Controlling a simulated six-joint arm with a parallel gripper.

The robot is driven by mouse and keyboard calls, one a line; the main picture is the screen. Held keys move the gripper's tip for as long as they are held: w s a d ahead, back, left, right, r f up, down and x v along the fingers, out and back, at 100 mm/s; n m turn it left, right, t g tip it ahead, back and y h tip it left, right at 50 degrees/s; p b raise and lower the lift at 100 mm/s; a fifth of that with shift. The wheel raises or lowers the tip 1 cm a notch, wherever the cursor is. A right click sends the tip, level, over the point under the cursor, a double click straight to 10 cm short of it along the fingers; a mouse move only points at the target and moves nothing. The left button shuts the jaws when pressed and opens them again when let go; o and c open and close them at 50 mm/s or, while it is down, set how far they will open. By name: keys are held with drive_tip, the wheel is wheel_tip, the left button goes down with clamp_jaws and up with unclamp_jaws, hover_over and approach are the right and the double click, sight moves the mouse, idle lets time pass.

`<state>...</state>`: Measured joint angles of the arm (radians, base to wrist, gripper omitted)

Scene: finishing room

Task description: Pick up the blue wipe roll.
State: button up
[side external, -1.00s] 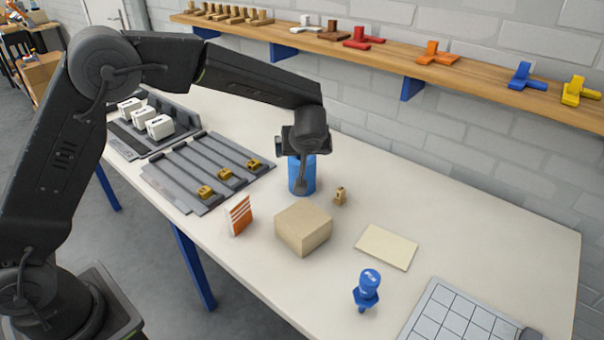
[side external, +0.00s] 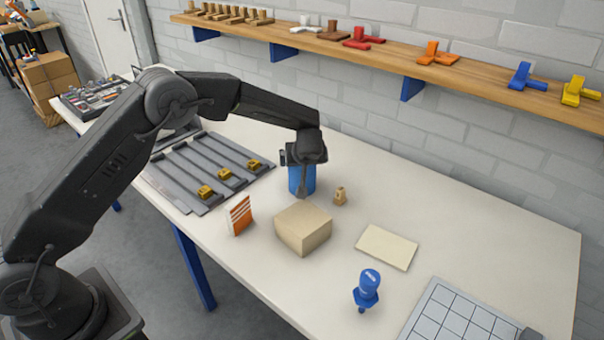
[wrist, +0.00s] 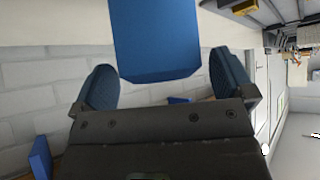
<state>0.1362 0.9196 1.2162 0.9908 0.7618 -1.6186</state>
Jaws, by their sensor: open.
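The blue wipe roll (side external: 301,183) stands upright on the pale bench, behind the cardboard-coloured block. My gripper (side external: 303,162) is at the top of the roll in the side view and hides its upper part. In the wrist view, the blue roll (wrist: 155,40) shows at the top centre, between my two spread fingers and ahead of them. My gripper (wrist: 163,75) is open, with visible space between each finger and the roll. I see no finger touching it.
A tan block (side external: 303,229) and a small wooden piece (side external: 340,196) sit close to the roll. An orange-striped card (side external: 239,215) stands left. A blue-handled tool (side external: 368,289) is in front, a beige pad (side external: 386,247) to the right, and a slotted rack (side external: 210,172) behind left.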

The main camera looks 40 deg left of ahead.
drive_tip(key=shift+x, duration=1.05)
drive_tip(key=c, duration=0.9)
